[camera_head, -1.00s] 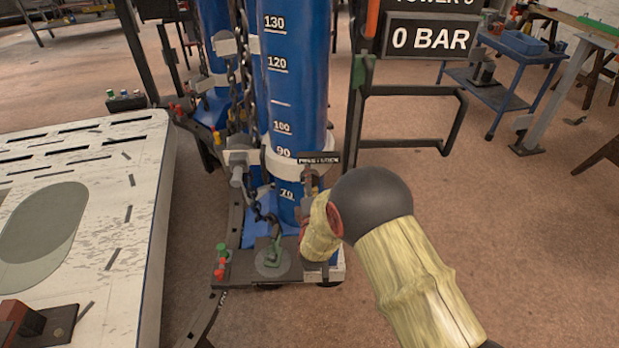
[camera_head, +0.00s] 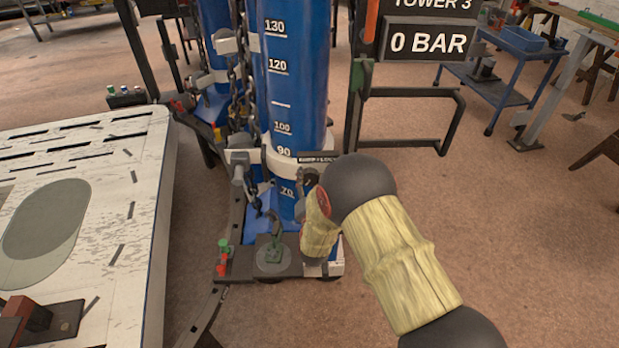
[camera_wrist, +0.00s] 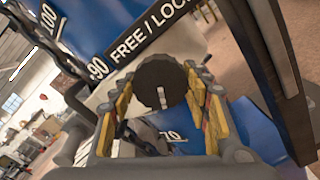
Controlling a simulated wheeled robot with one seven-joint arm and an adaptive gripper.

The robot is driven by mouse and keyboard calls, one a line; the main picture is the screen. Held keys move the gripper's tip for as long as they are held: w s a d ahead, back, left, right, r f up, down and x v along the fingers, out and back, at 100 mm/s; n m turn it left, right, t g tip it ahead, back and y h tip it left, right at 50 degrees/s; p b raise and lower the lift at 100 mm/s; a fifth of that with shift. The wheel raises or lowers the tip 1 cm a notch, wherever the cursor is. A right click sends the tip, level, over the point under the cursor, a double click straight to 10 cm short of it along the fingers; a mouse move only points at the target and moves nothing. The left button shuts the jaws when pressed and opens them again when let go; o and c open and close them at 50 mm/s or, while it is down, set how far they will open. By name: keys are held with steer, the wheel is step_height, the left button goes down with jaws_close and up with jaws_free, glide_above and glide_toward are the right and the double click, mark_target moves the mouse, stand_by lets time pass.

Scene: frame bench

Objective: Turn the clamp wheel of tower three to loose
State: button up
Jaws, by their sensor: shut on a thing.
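The pale mark stands nearly upright in the wrist view. In the head view my wrist hides most of the wheel, and the FREE/LOCK plate (camera_head: 318,158) is partly covered.
A display (camera_head: 429,38) reads 0 BAR. A dark metal frame (camera_head: 455,120) stands right of the column. Chains (camera_head: 247,90) hang on its left. A white slotted table (camera_head: 120,220) fills the left. Floor at the right is clear up to a blue cart (camera_head: 510,70).

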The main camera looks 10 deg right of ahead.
steer(key=shift+n, duration=0.4)
steer(key=o, duration=1.2)
steer(key=shift+c, duration=0.2)
steer(key=v, duration=1.2)
